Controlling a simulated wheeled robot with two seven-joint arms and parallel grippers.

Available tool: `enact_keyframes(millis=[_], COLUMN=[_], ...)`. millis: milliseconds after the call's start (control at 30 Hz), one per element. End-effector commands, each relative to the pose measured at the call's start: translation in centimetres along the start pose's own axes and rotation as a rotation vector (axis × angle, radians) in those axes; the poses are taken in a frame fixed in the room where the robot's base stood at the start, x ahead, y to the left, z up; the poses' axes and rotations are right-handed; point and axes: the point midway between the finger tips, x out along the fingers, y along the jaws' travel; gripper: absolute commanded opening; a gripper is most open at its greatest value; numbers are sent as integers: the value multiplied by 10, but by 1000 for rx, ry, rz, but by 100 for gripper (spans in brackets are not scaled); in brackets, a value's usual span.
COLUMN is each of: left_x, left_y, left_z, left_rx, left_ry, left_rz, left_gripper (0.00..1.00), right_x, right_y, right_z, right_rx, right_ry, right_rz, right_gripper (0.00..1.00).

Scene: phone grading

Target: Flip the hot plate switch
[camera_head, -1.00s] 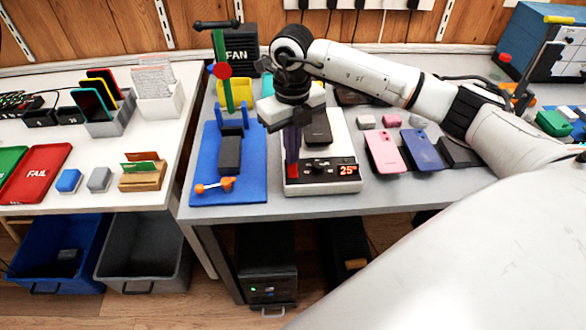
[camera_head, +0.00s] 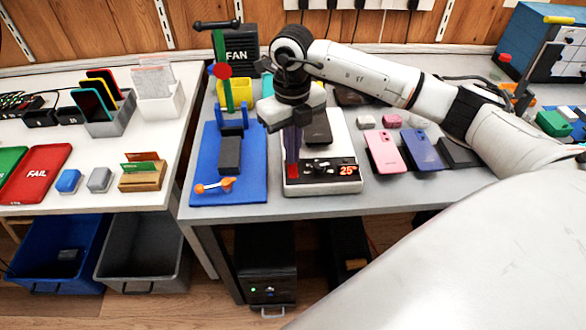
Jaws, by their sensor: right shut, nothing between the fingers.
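The hot plate (camera_head: 344,150) is a white box on the grey bench, with a black front panel and a red display (camera_head: 348,170) that looks like 25 degrees. A dark phone (camera_head: 319,128) lies on its top. A red switch (camera_head: 293,171) is at the left end of the front panel. My right gripper (camera_head: 292,160) points down over the left side of the hot plate, fingers shut and empty, with its tips at or just above the red switch. I cannot tell whether they touch it. The switch is partly hidden by the fingers. My left gripper is out of view.
A blue mat (camera_head: 242,188) with a dark block and an orange-ended tool lies left of the hot plate. A pink phone (camera_head: 383,152) and a blue phone (camera_head: 423,149) lie to its right. A fan box (camera_head: 241,50) stands behind. The bench's front strip is clear.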

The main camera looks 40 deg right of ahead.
Motion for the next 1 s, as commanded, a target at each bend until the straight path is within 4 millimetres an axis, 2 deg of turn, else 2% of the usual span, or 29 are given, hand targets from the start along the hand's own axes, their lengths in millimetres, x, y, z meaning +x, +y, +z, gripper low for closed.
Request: enact_keyframes(millis=[1000], left_x=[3], left_y=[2], left_z=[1], left_rx=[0], left_ry=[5], left_rz=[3], left_gripper=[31], right_x=[8], right_y=[0], right_z=[0], right_rx=[0], right_ry=[0], right_rz=[0], right_gripper=[0])
